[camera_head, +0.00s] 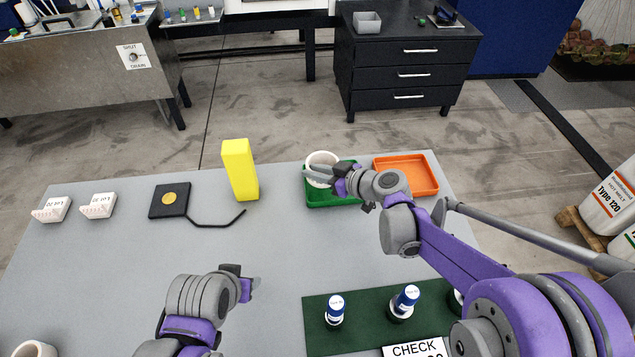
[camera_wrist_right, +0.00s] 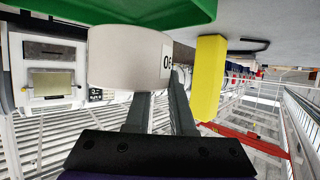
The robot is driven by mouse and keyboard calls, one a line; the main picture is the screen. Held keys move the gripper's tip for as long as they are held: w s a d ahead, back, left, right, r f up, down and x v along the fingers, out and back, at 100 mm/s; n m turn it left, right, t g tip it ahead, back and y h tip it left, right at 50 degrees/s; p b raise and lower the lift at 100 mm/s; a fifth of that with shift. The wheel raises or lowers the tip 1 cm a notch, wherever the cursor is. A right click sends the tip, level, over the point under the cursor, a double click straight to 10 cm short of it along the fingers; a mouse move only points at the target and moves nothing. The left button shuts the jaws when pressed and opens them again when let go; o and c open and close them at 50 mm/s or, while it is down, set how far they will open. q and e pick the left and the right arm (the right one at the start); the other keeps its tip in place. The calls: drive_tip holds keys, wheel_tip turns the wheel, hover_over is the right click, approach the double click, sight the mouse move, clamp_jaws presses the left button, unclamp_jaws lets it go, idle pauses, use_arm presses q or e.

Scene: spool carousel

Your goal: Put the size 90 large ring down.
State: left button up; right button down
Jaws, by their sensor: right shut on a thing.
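The size 90 large ring (camera_head: 321,157) is a white, thick-walled ring. It is at the back left part of the green tray (camera_head: 345,200). My right gripper (camera_head: 312,174) is shut on it. In the right wrist view, which is turned upside down, the fingers (camera_wrist_right: 158,115) meet the ring (camera_wrist_right: 125,55) beside its number label. The green tray (camera_wrist_right: 110,8) lies just beyond its lower side there. I cannot tell whether ring and tray touch. My left gripper (camera_head: 248,283) is over the table at front left, with no object seen in it; its jaw opening is unclear.
An orange tray (camera_head: 425,188) stands right of the green one. A yellow block (camera_head: 239,170) stands upright to its left. A black pad with a cable (camera_head: 169,201) and two white labelled blocks lie farther left. Blue-capped bottles stand on a dark green mat (camera_head: 318,344). The table's middle is clear.

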sight(315, 183)
use_arm(q)
drive_tip(key=shift+f, duration=0.35)
use_arm(e)
wheel_tip(315, 183, down, 4)
drive_tip(key=shift+f, duration=0.1)
use_arm(q)
drive_tip(key=shift+s, duration=0.1)
use_arm(e)
drive_tip(key=c, duration=0.7)
unclamp_jaws()
drive_tip(key=shift+c, duration=0.2)
use_arm(q)
drive_tip(key=shift+r, duration=0.15)
use_arm(e)
drive_tip(key=v, duration=1.2)
drive_tip(key=shift+a, duration=0.1)
